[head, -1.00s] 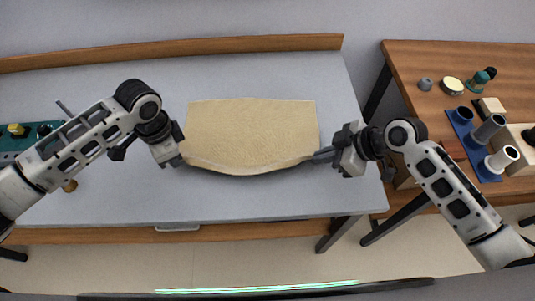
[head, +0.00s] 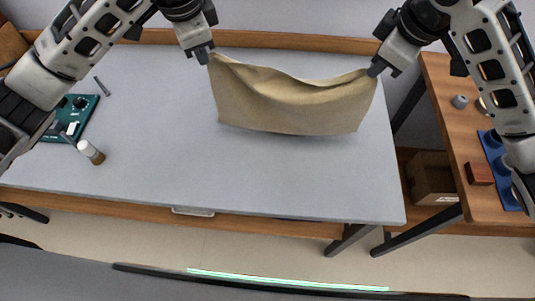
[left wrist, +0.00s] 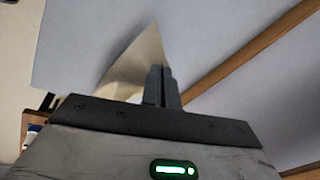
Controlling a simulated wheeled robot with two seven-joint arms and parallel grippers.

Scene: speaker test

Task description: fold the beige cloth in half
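The beige cloth (head: 290,101) hangs between my two grippers, with its upper edge sagging in the middle and its lower part at or just above the grey table. My left gripper (head: 206,56) is shut on its upper left corner. My right gripper (head: 376,69) is shut on its upper right corner. In the left wrist view the left gripper's fingers (left wrist: 162,88) are together, with the cloth (left wrist: 140,68) running up from them. Whether the cloth's lower edge touches the table is hard to tell.
The grey table (head: 250,180) is clear in front of the cloth. A green circuit board (head: 72,116) and a white-brown bottle (head: 91,152) are at the left. A wooden side table (head: 446,110) at the right holds a grey cylinder (head: 460,101) and a blue rack (head: 495,150).

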